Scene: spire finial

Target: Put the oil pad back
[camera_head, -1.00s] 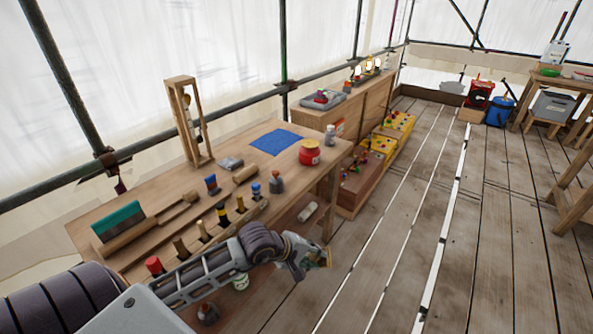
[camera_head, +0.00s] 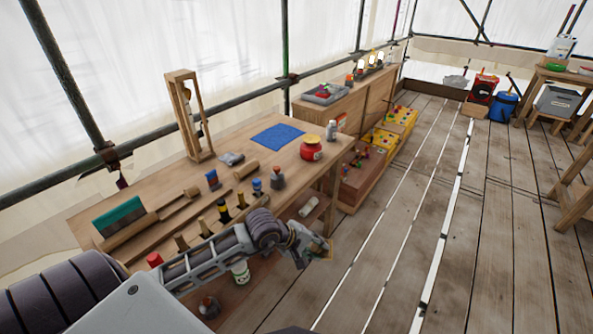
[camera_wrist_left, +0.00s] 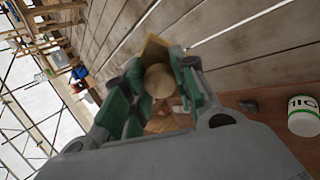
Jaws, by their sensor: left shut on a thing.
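My left gripper (camera_head: 316,246) is shut on a tan, round-topped thing with a yellowish square part, which looks like the oil pad (camera_head: 327,249). It is held in the air beyond the front edge of the workbench. In the left wrist view the oil pad (camera_wrist_left: 158,80) sits between the two green-padded fingers (camera_wrist_left: 160,95). The fingers hide its sides. A white pot with a green-edged label (camera_wrist_left: 303,115), lettered like OIL, stands on a brown surface at the right of that view. My right gripper is not in view.
A lower shelf (camera_head: 265,262) holds pots.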

